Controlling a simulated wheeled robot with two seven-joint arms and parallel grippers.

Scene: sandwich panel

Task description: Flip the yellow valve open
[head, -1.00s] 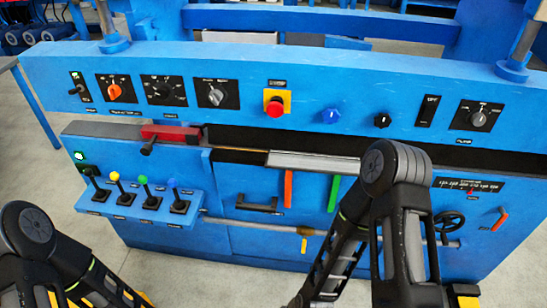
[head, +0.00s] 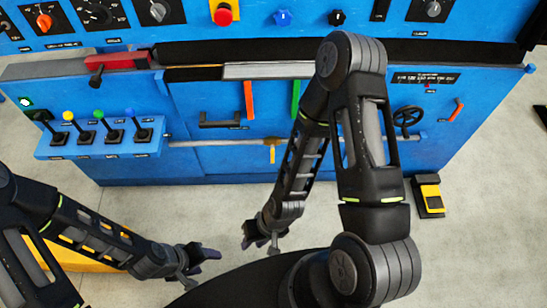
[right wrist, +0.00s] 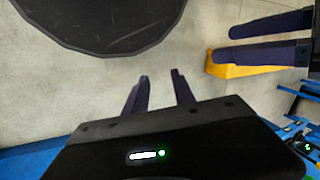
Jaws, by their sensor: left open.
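The yellow valve handle (head: 272,154) hangs down from the grey horizontal pipe (head: 225,142) low on the blue panel's front, left of my right forearm in the head view. My right gripper (head: 261,243) is below the handle in the picture, apart from it, over the floor. The right wrist view shows its two fingers (right wrist: 160,80) spread with nothing between them. My left gripper (head: 203,265) is open and empty to the lower left of the handle. Its two dark fingers also show at the upper right of the right wrist view (right wrist: 268,38).
Several coloured levers (head: 100,135) stick out on a shelf at the left. A red handle (head: 248,100), a green handle (head: 295,98) and a black handwheel (head: 407,118) are on the panel front. A yellow-and-black pedal (head: 429,195) stands on the floor at the right.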

